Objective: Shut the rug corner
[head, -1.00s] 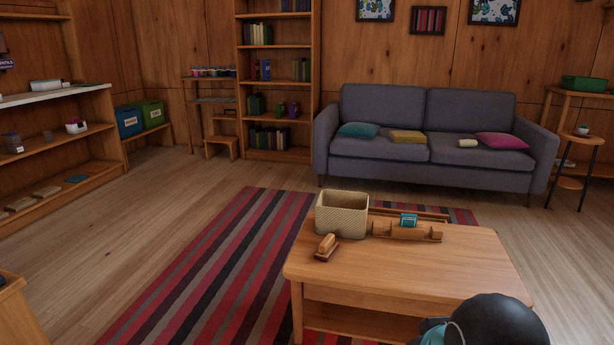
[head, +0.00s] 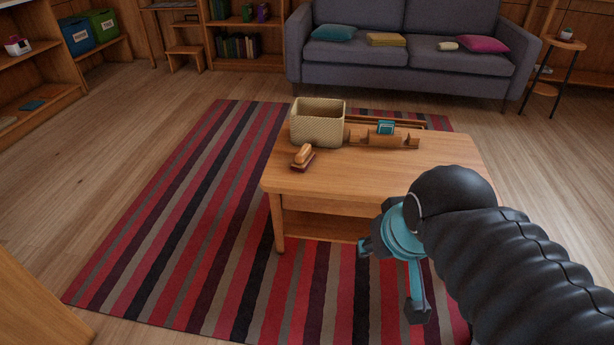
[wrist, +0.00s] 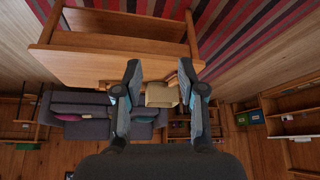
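A striped rug (head: 180,220) in red, black and grey-brown lies on the wood floor under and around the coffee table in the head view. Its near left and far left corners look flat. Its right side is partly hidden by the table and my arm, so I cannot tell how the corners there lie. The rug also shows at the top of the wrist view (wrist: 235,30), where the picture is upside down. My gripper (head: 391,280) is in front of the table, above the rug. Its fingers are apart and empty, as the wrist view (wrist: 160,85) shows.
The coffee table (head: 350,181) carries a woven basket (head: 318,125), a brush (head: 303,157) and a wooden rack (head: 380,140). A grey sofa (head: 400,60) stands behind it. A wooden furniture edge (head: 35,300) is at lower left. Floor left of the rug is clear.

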